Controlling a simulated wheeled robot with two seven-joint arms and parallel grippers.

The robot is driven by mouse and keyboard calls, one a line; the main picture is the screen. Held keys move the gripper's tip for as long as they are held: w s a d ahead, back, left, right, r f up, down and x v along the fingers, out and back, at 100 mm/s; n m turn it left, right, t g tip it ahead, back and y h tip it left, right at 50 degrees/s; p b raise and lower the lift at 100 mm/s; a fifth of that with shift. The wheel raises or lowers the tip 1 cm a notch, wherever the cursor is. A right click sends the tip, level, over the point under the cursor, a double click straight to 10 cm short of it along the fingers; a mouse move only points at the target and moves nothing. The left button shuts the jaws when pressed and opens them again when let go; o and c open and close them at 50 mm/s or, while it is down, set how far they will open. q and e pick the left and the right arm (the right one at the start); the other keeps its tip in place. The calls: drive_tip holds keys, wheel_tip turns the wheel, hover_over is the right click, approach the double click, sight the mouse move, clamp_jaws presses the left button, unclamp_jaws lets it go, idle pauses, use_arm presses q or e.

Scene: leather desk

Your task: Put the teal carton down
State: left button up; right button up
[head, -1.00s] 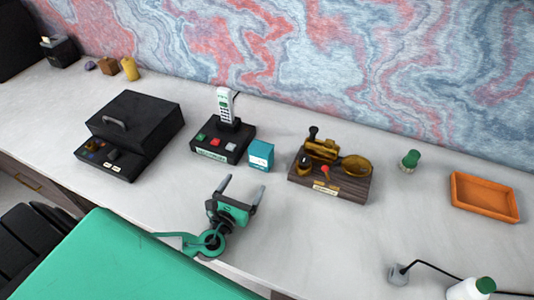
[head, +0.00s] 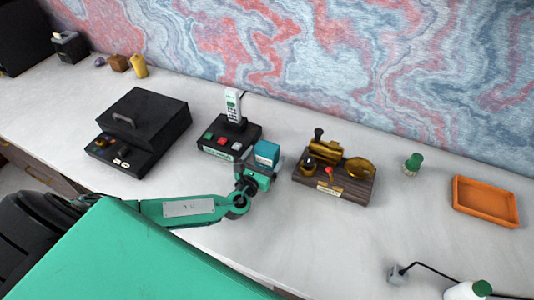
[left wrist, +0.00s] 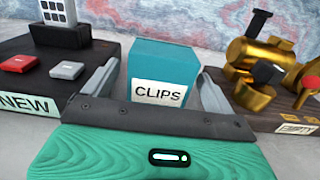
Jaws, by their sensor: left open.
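The teal carton (head: 267,152) stands upright on the desk between the phone base and the brass device. In the left wrist view the teal carton (left wrist: 163,80) shows a white label reading CLIPS. My left gripper (head: 262,163) is right in front of it in the head view. In the left wrist view the fingers of my left gripper (left wrist: 158,90) are spread, one on each side of the carton, with gaps visible. The carton's lower part is hidden behind the gripper's palm. My right gripper is not in view.
The black phone base (head: 229,137) with coloured buttons stands close on the left. The brass device on a wooden base (head: 345,187) stands close on the right. The front desk is mostly clear.

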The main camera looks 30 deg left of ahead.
use_arm(q)
drive_tip(key=shift+w, duration=1.15)
drive_tip(key=c, duration=1.2)
drive_tip(key=shift+r, duration=0.1)
